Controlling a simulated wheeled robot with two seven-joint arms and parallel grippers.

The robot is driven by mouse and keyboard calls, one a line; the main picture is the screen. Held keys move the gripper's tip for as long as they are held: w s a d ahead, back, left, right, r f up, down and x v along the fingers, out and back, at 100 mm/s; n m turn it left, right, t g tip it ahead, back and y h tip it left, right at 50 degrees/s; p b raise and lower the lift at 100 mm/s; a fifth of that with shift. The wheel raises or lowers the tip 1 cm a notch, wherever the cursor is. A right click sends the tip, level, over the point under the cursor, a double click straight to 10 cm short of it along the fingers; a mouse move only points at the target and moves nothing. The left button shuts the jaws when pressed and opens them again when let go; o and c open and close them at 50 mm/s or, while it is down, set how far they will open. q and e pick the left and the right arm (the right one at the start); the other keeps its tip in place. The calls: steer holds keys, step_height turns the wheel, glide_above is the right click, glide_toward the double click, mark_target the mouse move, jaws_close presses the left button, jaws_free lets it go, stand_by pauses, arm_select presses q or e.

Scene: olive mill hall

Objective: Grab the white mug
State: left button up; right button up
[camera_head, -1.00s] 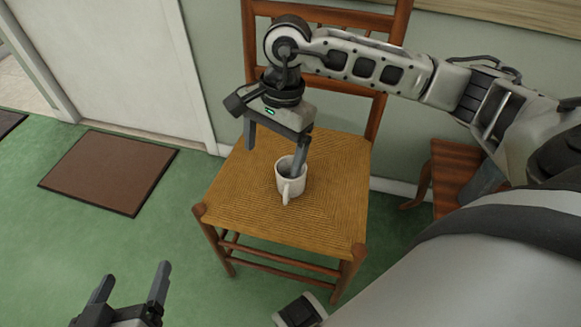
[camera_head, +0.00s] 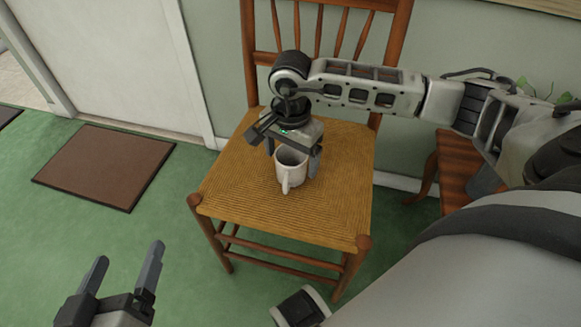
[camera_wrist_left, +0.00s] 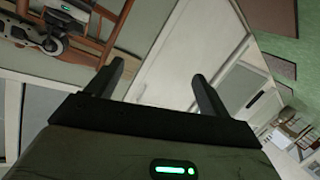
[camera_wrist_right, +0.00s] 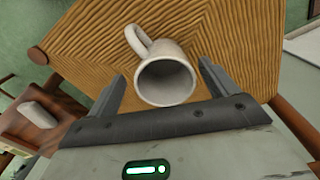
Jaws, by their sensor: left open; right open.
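The white mug (camera_head: 291,169) stands upright on the woven seat of a wooden chair (camera_head: 240,190), its handle toward me. My right gripper (camera_head: 293,160) is open just behind and above the mug, its fingers on either side of it in the head view. In the right wrist view the mug (camera_wrist_right: 166,78) has its open mouth toward the camera, between and slightly beyond the fingertips of my right gripper (camera_wrist_right: 160,85). I cannot tell whether a finger touches it. My left gripper (camera_head: 122,272) is open and empty over the floor at lower left, also seen in its wrist view (camera_wrist_left: 157,80).
The chair's back (camera_head: 325,45) rises behind my right arm. A small wooden stool or table (camera_head: 455,165) stands to the right. A brown mat (camera_head: 104,167) lies on the green floor near the white door (camera_head: 125,60). The seat around the mug is clear.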

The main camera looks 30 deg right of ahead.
mark_target(289, 168)
step_height(289, 168, down, 4)
steer(key=shift+w+f+b, duration=0.1)
steer(key=shift+w+b, duration=0.05)
steer(key=shift+b, duration=0.55)
steer(key=shift+f, duration=0.15)
arm_select(q)
steer(key=shift+w+d+r+n+t+h, duration=0.15)
steer(key=shift+d+r+n+t+h, duration=0.15)
steer(key=shift+r, duration=0.15)
arm_select(e)
steer(key=c, duration=1.2)
